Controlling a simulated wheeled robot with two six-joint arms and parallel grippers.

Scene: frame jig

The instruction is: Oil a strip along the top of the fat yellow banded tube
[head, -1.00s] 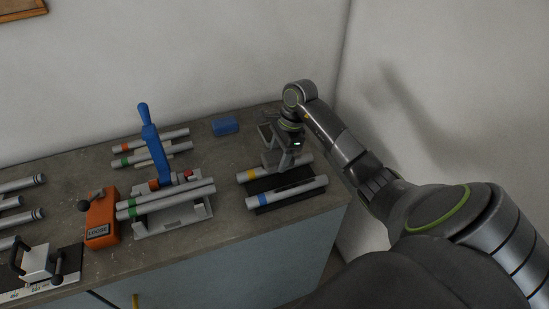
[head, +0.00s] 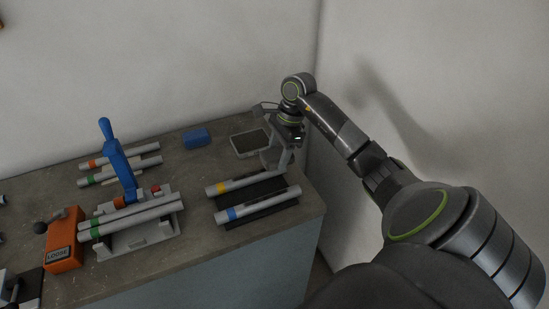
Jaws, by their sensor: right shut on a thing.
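The yellow-banded tube (head: 232,185) is light grey and lies along the back of a dark rack on the bench, its yellow band near its left end. My right gripper (head: 279,161) points down at the right end of this tube and hides that end. It is shut on a small grey block (head: 269,158), partly hidden by the fingers. I cannot tell whether the block touches the tube. A shallow tray with a dark pad (head: 250,142) sits just behind. My left gripper is out of view.
A blue-banded tube (head: 260,205) lies in front, parallel. A blue block (head: 197,138) sits behind. To the left are a clamp fixture with a blue lever (head: 117,158), green-banded tubes (head: 135,218) and an orange box marked LOOSE (head: 64,241). The wall stands close on the right.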

